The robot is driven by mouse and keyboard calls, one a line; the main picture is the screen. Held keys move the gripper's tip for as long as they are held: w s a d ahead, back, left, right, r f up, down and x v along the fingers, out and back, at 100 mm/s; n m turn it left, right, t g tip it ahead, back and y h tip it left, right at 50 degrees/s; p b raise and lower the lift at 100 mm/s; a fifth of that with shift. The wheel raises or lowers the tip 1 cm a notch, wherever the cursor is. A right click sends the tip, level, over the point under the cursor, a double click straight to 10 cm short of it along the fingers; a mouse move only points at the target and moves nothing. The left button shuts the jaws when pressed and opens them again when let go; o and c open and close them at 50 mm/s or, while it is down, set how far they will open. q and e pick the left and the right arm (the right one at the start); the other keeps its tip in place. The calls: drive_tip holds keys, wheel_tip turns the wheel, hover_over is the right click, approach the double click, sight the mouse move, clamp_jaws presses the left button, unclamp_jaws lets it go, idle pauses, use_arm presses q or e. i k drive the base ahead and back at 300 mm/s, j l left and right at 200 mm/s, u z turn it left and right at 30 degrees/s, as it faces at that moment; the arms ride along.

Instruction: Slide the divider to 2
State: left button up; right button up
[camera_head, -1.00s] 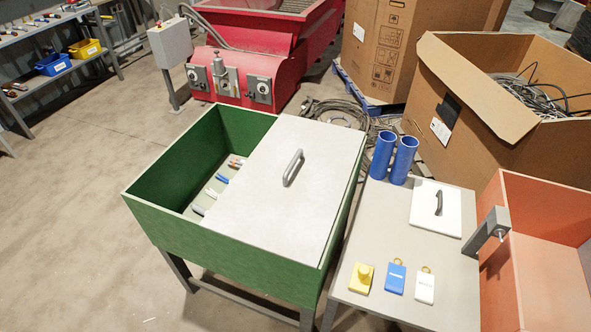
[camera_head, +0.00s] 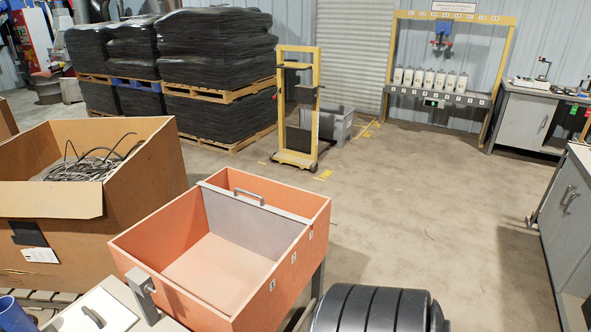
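An orange open-topped bin (camera_head: 180,295) stands in the lower middle. A grey divider (camera_head: 235,225) with a bar handle (camera_head: 249,196) on its top edge stands upright across the bin, toward its far end. Its right end meets the bin's right wall near the farthest of the small white position labels (camera_head: 311,234). A middle label (camera_head: 294,257) and a near label (camera_head: 272,284) sit along the same wall; their digits are too small to read surely. The near compartment looks empty. Neither of my grippers is in view.
A cardboard box with cables (camera_head: 90,165) stands left of the bin. A dark ribbed cylinder (camera_head: 370,308) is in front right. A yellow-framed cart (camera_head: 298,110) and stacked pallets (camera_head: 215,95) stand behind. Open floor (camera_head: 430,220) lies right of the bin.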

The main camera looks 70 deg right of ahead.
sight(267, 231)
drive_tip(key=z, duration=1.85)
drive_tip(key=i+l+z, duration=0.1)
drive_tip(key=i+l, duration=0.55)
drive_tip(key=i, duration=0.1)
